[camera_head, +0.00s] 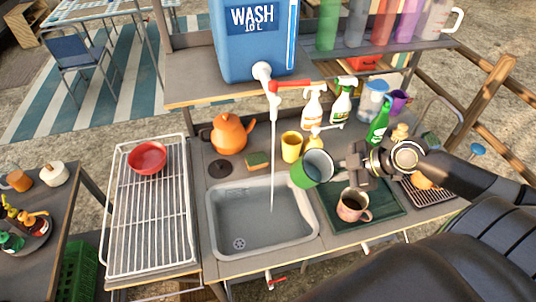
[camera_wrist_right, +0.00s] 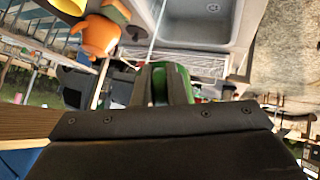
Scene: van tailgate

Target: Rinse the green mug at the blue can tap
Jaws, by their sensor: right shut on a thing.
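The green mug (camera_head: 303,176) is held above the right edge of the sink, tilted, with its pale inside showing. My right gripper (camera_head: 338,166) is shut on it, and the mug's green side also shows between the fingers in the right wrist view (camera_wrist_right: 172,84). The blue can (camera_head: 252,40), marked WASH 10 L, stands on a shelf above. Its white tap (camera_head: 262,72) with a red lever is running, and a thin stream (camera_head: 273,150) falls into the grey sink (camera_head: 240,222). The mug is to the right of the stream, apart from it. My left gripper is not in view.
A pink mug (camera_head: 352,206) with dark contents stands on the green mat (camera_head: 385,222) right of the sink. A yellow cup (camera_head: 291,146), spray bottles (camera_head: 312,106) and an orange kettle (camera_head: 229,134) line the back. A red bowl (camera_head: 147,158) sits on the left rack (camera_head: 150,235).

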